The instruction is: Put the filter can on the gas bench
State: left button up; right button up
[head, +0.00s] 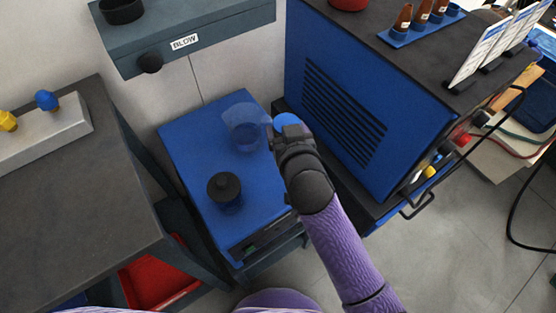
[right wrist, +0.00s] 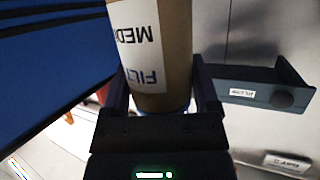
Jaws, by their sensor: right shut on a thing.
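My right gripper (head: 284,127) is shut on the filter can, a brown can (right wrist: 163,50) with a white label whose partly visible lettering appears upside down in the right wrist view. A round blue top (head: 287,121) shows at the gripper in the head view; the arm hides most of the can there. The gripper is at the right edge of a low blue-topped stand (head: 195,145), beside a see-through cylinder (head: 243,127). No label marks which surface is the gas bench. My left gripper is out of view.
A dark round knobbed item (head: 225,189) stands on the blue top's front half. A tall blue slotted cabinet (head: 385,100) rises close on the right. A grey shelf marked BLOW (head: 220,38) hangs behind, and a dark table (head: 80,190) stands on the left.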

jog(key=shift+a+f, duration=0.45)
notch_tip(320, 180, down, 9)
jog(key=b, duration=0.6)
jog(key=shift+f+b, duration=0.3)
jog(key=shift+f, duration=0.05)
jog(key=shift+r, duration=0.2)
jog(key=o, duration=1.1)
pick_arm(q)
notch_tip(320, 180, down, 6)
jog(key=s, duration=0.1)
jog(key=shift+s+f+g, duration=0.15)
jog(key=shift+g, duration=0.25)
pick_arm(e)
jog(key=shift+o, duration=0.2)
pick_arm(q)
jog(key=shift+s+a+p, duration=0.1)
jog(key=shift+p, duration=0.2)
pick_arm(e)
jog(key=shift+s+r, duration=0.1)
jog(key=shift+s, duration=0.05)
